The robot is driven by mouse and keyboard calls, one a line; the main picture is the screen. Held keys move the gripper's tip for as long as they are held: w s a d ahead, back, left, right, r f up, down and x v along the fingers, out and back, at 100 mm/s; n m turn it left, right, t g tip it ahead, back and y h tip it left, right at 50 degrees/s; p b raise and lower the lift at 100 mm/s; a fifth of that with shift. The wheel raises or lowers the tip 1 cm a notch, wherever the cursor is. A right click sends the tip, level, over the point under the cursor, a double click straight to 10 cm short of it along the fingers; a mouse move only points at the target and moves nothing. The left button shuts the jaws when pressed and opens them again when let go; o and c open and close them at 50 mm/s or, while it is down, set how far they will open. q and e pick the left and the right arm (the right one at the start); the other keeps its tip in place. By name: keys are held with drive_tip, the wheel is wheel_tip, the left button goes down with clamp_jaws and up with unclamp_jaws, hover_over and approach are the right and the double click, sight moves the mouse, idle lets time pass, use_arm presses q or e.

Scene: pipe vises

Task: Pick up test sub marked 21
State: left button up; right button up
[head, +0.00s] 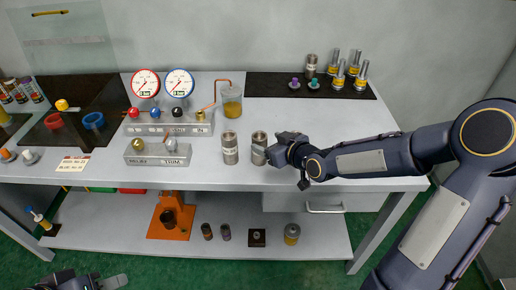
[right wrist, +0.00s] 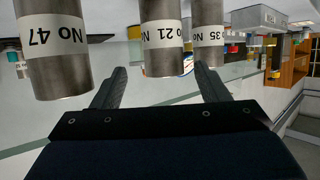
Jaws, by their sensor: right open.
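The test sub marked No 21 (right wrist: 162,38) is a grey metal cylinder with a white label. In the right wrist view it is ahead of and between my right gripper's two open fingers (right wrist: 160,88), apart from them. A sub marked No 47 (right wrist: 52,50) is left of the fingers. Another sub (right wrist: 208,35), seemingly No 35, is at the right. In the head view my right gripper (head: 272,150) is beside a metal sub (head: 259,140) on the bench. Another sub (head: 230,148) stands to its left. Their numbers are unreadable there. My left gripper (head: 105,282) is partly in view, low left.
A gauge manifold (head: 170,124) stands left of the subs, with a jar (head: 232,102) behind. A black mat (head: 268,86) at the back holds several fittings. The bench front is clear around the subs. An orange vise (head: 168,220) is on the lower shelf.

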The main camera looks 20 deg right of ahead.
sight(264, 144)
drive_tip(key=x, duration=0.2)
drive_tip(key=p+x, duration=0.1)
drive_tip(key=x, duration=0.2)
drive_tip(key=shift+s+a+f, duration=0.1)
drive_tip(key=shift+a+f, duration=0.15)
drive_tip(key=shift+f, duration=0.1)
drive_tip(key=shift+c, duration=0.5)
clamp_jaws()
drive_tip(key=shift+r, duration=0.1)
